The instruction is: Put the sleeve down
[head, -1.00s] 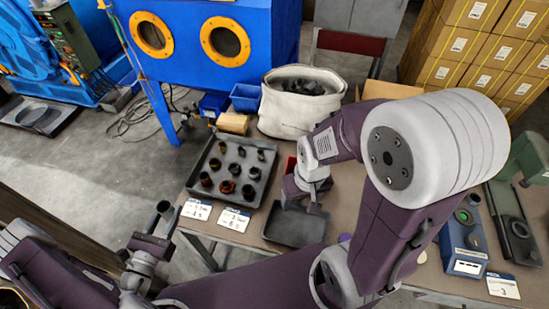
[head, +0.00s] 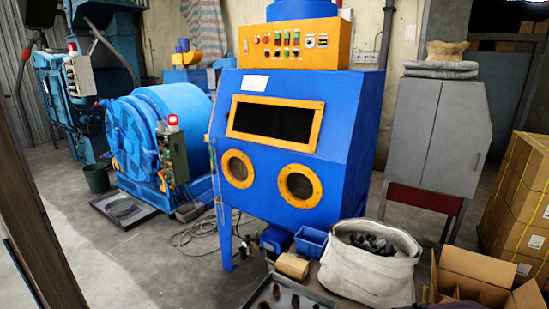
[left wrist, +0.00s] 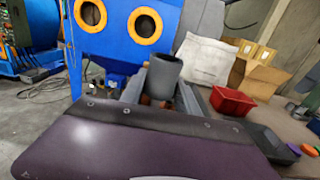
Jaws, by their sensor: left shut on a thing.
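A grey tubular sleeve (left wrist: 163,80) stands out from my left gripper (left wrist: 160,97) in the left wrist view, with its open end up and slightly tilted. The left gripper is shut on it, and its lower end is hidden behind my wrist. In the head view, part of a dark tray (head: 285,293) with several small dark pieces shows at the bottom edge. Neither gripper shows in the head view.
In the wrist view, a red bin (left wrist: 232,101) and a flat dark tray (left wrist: 266,143) lie to the right. A blue blast cabinet (head: 290,150) stands behind.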

